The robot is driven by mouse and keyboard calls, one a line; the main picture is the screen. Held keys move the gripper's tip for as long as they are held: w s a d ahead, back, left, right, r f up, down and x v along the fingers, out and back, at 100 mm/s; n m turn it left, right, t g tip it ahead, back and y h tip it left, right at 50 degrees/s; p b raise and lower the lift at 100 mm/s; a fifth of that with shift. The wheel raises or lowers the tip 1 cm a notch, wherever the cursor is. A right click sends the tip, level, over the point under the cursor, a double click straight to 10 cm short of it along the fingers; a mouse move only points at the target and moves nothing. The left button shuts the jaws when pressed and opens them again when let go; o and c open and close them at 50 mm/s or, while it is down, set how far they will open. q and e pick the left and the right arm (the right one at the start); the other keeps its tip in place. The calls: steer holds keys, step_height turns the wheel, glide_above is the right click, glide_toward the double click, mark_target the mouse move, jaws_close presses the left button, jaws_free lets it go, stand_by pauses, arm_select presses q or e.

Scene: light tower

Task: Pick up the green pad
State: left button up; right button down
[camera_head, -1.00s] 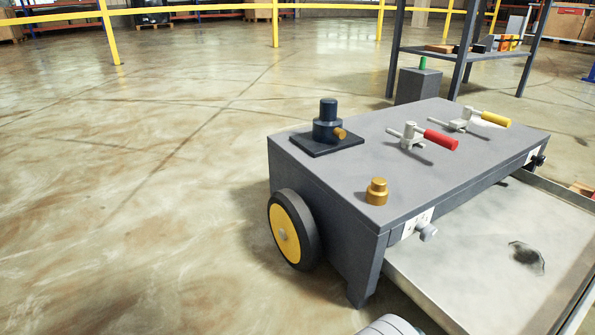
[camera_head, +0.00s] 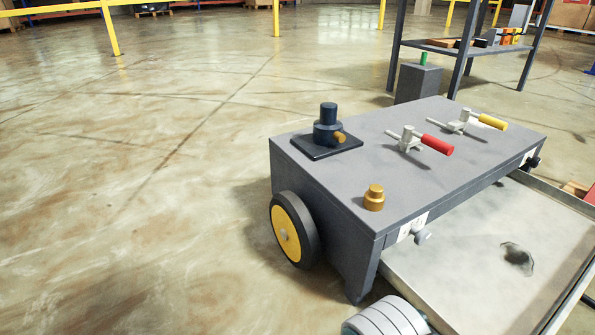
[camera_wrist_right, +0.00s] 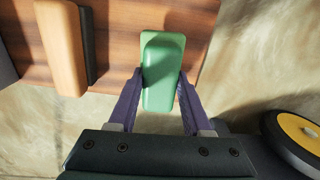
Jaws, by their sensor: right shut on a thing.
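The green pad (camera_wrist_right: 162,70) shows in the right wrist view, a lighter flat plate with a darker rounded block on it. My right gripper (camera_wrist_right: 160,84) is shut on it, one finger on each side of its near part. The pad's far end overlaps a brown wooden surface (camera_wrist_right: 120,45), and its near end extends past that surface's edge over the floor. I cannot tell whether it touches the wood. The pad and the right gripper do not show in the head view. My left gripper is in neither view.
A tan block with a dark side (camera_wrist_right: 62,45) lies left of the pad. A yellow-hubbed wheel (camera_wrist_right: 298,138) is at lower right. In the head view, a grey wheeled cart (camera_head: 400,170) carries clamps and fittings, beside a metal tray (camera_head: 470,270). Open floor (camera_head: 130,230) lies left.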

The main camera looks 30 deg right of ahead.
step_height(320, 180, up, 15)
steer(key=p, duration=1.1)
steer(key=shift+r+p, duration=0.15)
steer(key=shift+p, duration=0.2)
steer(key=c, duration=0.9)
jaws_free()
steer(key=c, duration=0.6)
